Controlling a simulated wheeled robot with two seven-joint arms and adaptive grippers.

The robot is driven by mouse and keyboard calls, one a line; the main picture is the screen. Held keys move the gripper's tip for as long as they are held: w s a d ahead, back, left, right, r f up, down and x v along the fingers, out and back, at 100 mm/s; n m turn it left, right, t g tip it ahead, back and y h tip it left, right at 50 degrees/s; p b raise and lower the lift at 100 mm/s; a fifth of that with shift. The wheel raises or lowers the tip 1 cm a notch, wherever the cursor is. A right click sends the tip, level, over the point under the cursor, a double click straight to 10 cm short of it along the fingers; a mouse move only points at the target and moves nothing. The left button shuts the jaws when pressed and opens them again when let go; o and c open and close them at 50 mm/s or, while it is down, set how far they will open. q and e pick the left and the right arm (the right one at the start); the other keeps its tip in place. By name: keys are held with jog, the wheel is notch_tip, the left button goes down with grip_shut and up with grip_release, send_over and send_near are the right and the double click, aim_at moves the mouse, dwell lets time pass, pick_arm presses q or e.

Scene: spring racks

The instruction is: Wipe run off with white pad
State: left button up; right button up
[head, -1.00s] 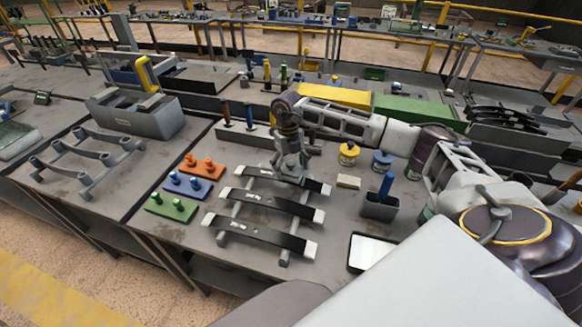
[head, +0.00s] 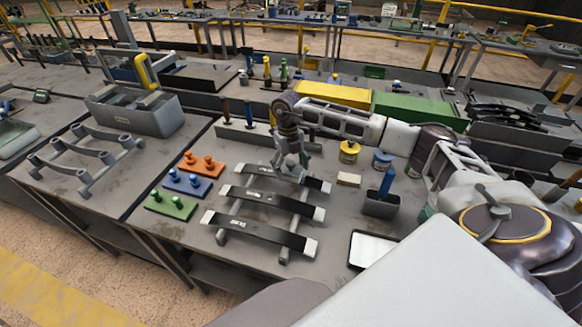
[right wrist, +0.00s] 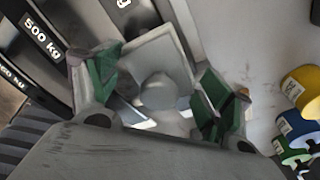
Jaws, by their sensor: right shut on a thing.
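Three black leaf springs with pale ends lie on a grey rack: the front spring (head: 262,233), the middle spring (head: 270,202) and the back spring (head: 262,172). White writing on them is too small to read in the head view. My right gripper (head: 292,176) is low over the right part of the back spring. In the right wrist view its green-lined fingers (right wrist: 158,92) are shut on the grey knob of a white pad (right wrist: 150,52). Black springs marked "500 kg" (right wrist: 45,40) show beside the pad. Pad contact with the spring is hidden. My left gripper is out of view.
Orange (head: 201,163), blue (head: 187,182) and green (head: 171,205) peg plates lie left of the rack. A beige block (head: 348,179), a grey cup (head: 381,204), yellow and blue tins and a white-topped tray (head: 372,249) stand to the right.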

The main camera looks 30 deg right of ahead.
aim_at(300, 172)
jog(key=shift+s+d, duration=1)
jog(key=shift+s, duration=0.15)
jog(key=shift+s+d+f, duration=0.15)
jog(key=shift+s+d, duration=0.3)
jog(key=shift+s, duration=0.15)
jog(key=shift+s+d+f, duration=0.15)
jog(key=shift+s+d, duration=0.3)
jog(key=shift+s, duration=0.1)
jog(key=shift+w+a+r, duration=0.25)
jog(key=shift+w+a, duration=0.7)
jog(key=shift+w, duration=0.25)
